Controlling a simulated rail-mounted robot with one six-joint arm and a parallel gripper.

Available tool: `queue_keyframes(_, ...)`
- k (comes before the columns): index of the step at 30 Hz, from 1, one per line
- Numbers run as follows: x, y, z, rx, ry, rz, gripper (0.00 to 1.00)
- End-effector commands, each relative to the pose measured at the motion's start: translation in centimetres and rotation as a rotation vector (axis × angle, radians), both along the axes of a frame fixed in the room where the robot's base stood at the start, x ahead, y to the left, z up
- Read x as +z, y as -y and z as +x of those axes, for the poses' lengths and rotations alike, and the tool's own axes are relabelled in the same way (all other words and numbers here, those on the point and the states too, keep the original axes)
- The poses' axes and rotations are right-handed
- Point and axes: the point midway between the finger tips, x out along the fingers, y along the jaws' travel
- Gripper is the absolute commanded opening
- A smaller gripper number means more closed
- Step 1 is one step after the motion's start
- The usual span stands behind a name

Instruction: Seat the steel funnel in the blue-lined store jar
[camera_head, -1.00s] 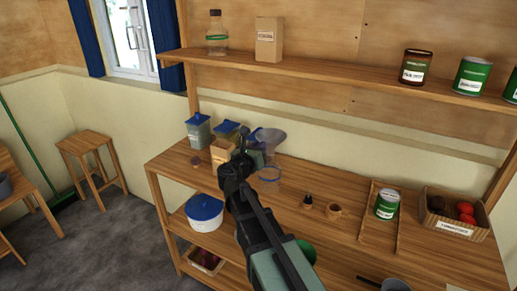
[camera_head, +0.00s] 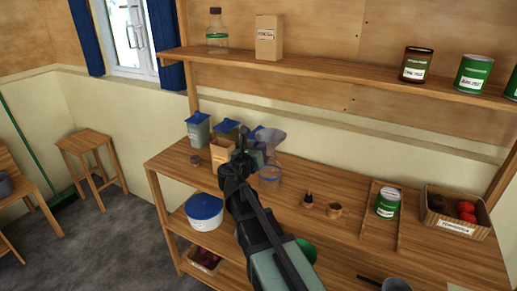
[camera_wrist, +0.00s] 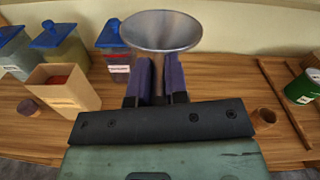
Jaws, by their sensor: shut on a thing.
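The steel funnel (camera_wrist: 160,32) is upright in the wrist view, wide mouth up. My gripper (camera_wrist: 160,82) is shut on its narrow lower part. In the head view the funnel (camera_head: 271,137) looks pale and see-through, beside my gripper (camera_head: 252,158). In the wrist view the jar is hidden behind my gripper.
Blue-lidded jars (camera_wrist: 62,45) and an open carton (camera_wrist: 65,88) stand close on the left. A shelf (camera_head: 320,70) runs above.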

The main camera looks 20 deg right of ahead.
Motion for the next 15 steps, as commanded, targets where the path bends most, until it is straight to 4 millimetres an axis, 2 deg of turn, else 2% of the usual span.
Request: queue_keyframes(15, -0.83, 0.00, 0.00, 0.000, 0.000, 0.000, 0.00)
